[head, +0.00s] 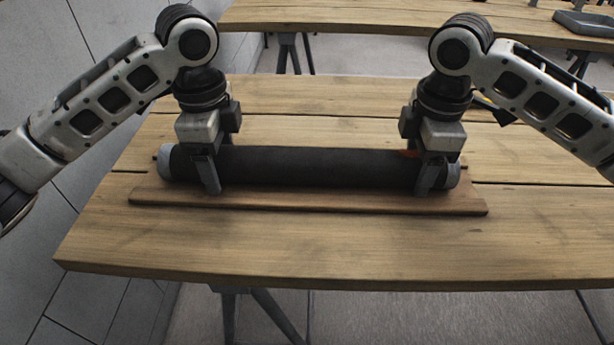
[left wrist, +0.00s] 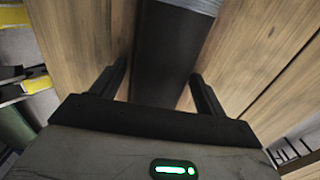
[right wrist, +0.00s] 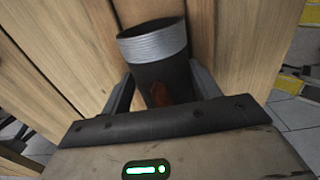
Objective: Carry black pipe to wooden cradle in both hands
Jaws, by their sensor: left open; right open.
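The black pipe (head: 315,167) lies level across the table, with grey threaded ends and a small orange-brown patch near its right end. It rests on or just above a long brown wooden base (head: 300,204), probably the cradle; contact is hidden. My left gripper (head: 207,172) straddles the pipe near its left end. In the left wrist view the pipe (left wrist: 168,55) runs between the open fingers (left wrist: 155,88). My right gripper (head: 426,172) straddles the right end. In the right wrist view the pipe (right wrist: 158,75) sits between open fingers, its threaded rim beyond them. The far fingers are hidden in the head view.
The wooden table (head: 300,250) is bare in front of the base. A second wooden table (head: 350,15) stands behind across a gap, with a grey tray (head: 585,22) at its right. A dark item with yellow lies partly hidden behind my right arm.

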